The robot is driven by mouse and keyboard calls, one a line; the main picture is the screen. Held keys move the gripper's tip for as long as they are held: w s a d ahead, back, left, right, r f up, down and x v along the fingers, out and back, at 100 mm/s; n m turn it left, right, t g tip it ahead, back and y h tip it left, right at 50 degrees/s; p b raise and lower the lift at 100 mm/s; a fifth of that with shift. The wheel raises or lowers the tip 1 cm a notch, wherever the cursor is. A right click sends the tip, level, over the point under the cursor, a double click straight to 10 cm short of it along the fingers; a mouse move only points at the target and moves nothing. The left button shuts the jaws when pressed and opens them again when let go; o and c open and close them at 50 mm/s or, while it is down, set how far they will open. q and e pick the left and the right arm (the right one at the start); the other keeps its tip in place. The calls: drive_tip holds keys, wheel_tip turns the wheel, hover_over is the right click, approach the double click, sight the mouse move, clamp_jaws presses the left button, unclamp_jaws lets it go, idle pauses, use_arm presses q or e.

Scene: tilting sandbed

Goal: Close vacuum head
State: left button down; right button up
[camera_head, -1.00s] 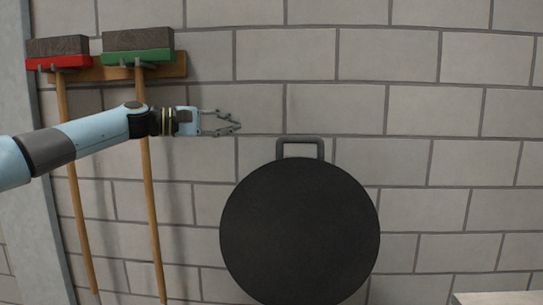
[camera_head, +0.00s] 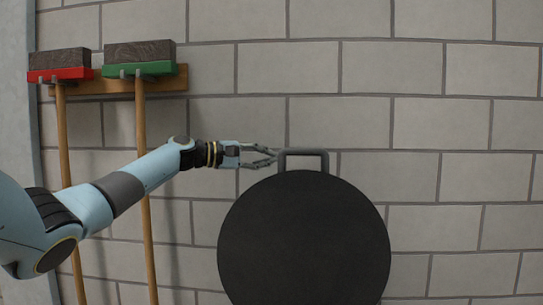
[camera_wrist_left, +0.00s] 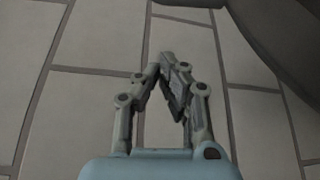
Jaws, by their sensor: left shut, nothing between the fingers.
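The black round disc (camera_head: 304,240) with a grey loop handle (camera_head: 304,153) on top is upright in front of the block wall; I take it for the vacuum head. Its lower edge is cut off by the frame. My left gripper (camera_head: 274,155) is shut and empty, its tips at the left side of the handle; I cannot tell whether they touch it. In the left wrist view the left gripper (camera_wrist_left: 165,60) has its fingertips together, with a dark curved surface (camera_wrist_left: 285,30) at the upper right. My right gripper is not in view.
A red-headed broom (camera_head: 60,74) and a green-headed broom (camera_head: 140,69) hang from a wooden rack on the left, behind my left arm. The grey block wall (camera_head: 450,120) is bare on the right.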

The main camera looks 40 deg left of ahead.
use_arm(q)
drive_tip(key=d, duration=0.1)
drive_tip(key=s+d+p, duration=0.1)
drive_tip(key=s+d, duration=0.1)
drive_tip(key=shift+d+r, duration=0.15)
drive_tip(key=shift+r, duration=0.1)
idle(0.4)
